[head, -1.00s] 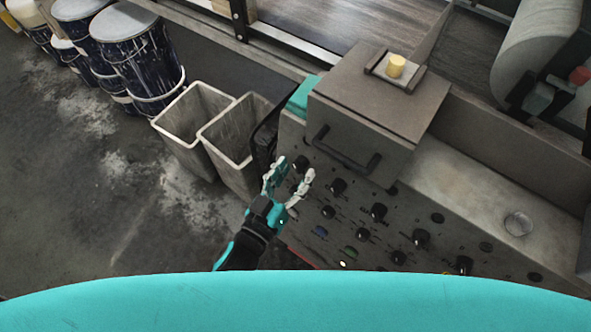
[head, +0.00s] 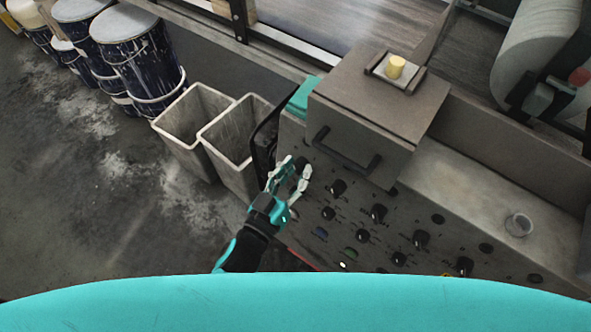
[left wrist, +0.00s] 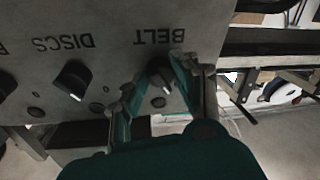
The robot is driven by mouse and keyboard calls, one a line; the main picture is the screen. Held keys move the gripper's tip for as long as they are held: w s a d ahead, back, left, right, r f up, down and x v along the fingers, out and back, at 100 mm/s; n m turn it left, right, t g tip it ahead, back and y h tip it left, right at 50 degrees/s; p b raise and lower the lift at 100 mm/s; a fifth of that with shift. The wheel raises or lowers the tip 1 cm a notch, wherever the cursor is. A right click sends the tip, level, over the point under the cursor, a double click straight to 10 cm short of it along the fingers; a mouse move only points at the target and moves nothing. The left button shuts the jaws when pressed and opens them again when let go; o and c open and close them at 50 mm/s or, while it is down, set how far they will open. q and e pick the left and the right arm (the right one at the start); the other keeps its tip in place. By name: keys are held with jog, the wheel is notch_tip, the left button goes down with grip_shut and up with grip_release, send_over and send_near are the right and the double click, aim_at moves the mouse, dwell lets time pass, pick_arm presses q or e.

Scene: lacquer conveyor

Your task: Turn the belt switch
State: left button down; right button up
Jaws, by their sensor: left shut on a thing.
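The belt switch, a black knob (left wrist: 160,75), sits on the grey control panel under the word BELT, which appears upside down in the left wrist view. My left gripper (left wrist: 157,85) has its two teal fingers on either side of this knob and is shut on it. In the head view my left gripper (head: 290,176) is at the upper left of the panel (head: 345,215), and its fingers partly cover the knob there. My right gripper is not in view.
Several other black knobs cover the panel, including the DISCS knob (left wrist: 72,79) beside the belt switch. A box with a handle (head: 360,125) juts out above the panel. Two bins (head: 190,125) stand to the left, with paint buckets (head: 135,55) beyond.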

pick_arm(q)
jog(key=shift+m, duration=0.3)
jog(key=m+h+p, duration=0.1)
jog(key=m, duration=0.2)
jog(key=m+g+h+p, duration=0.1)
jog(key=m, duration=0.2)
jog(key=shift+w+a+m, duration=0.1)
jog(key=shift+a+m, duration=0.05)
jog(key=shift+m, duration=0.15)
jog(key=m+g+h+p, duration=0.1)
jog(key=m+p, duration=0.1)
jog(key=m, duration=0.4)
jog(key=shift+a+m, duration=0.1)
jog(key=shift+m, duration=0.2)
jog(key=shift+f, duration=0.1)
jog(key=c, duration=1)
grip_release()
jog(key=v, duration=1.2)
jog(key=shift+w+a, duration=0.1)
jog(key=shift+w, duration=0.05)
